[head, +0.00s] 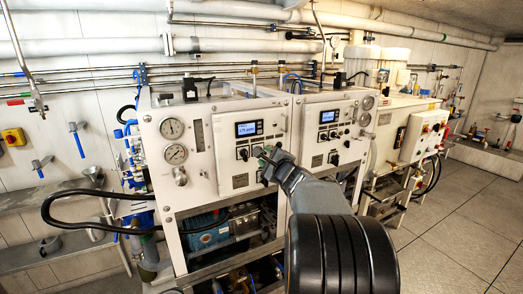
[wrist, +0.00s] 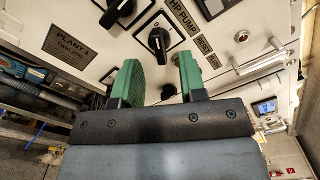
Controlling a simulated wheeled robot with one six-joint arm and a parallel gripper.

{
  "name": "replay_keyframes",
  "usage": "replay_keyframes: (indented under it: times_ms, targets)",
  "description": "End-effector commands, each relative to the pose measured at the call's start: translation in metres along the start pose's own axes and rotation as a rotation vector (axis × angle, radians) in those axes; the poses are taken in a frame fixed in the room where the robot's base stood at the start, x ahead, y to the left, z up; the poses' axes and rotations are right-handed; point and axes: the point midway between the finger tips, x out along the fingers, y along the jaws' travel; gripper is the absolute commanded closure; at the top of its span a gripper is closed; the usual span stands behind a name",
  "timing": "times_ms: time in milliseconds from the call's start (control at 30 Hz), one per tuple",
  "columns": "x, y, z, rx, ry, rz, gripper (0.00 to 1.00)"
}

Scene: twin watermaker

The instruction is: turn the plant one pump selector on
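The plant one panel (head: 225,165) is the left white cabinet front in the head view, with a lit display. In the wrist view its plate reads "PLANT 1" (wrist: 70,45). A black selector knob (wrist: 159,42) sits beside the label "HP PUMP" (wrist: 184,16). It has a pale pointer mark; I cannot tell its exact setting. My gripper (wrist: 158,62) is open, with its two green fingers apart and nothing seen held. The knob shows between and beyond the fingertips, with no clear contact. In the head view my gripper (head: 270,157) is at the panel's right side and hides part of it.
Another black knob (wrist: 117,12) is up and left of the HP PUMP knob. Small "RESET" labelling (wrist: 203,44) and a metal fitting (wrist: 242,37) lie to the right. The plant two panel (head: 320,150) stands right of plant one. Open floor (head: 450,230) lies at the right.

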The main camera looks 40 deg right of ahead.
Motion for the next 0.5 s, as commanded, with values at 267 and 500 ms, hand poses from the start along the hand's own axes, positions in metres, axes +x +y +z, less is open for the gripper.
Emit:
replay_keyframes:
  times_ms: [267,500]
  targets:
    - [0.034,0.0,0.001,0.0,-0.001,0.002,0.62]
    - [0.042,0.0,0.0,-0.002,0.0,0.001,0.62]
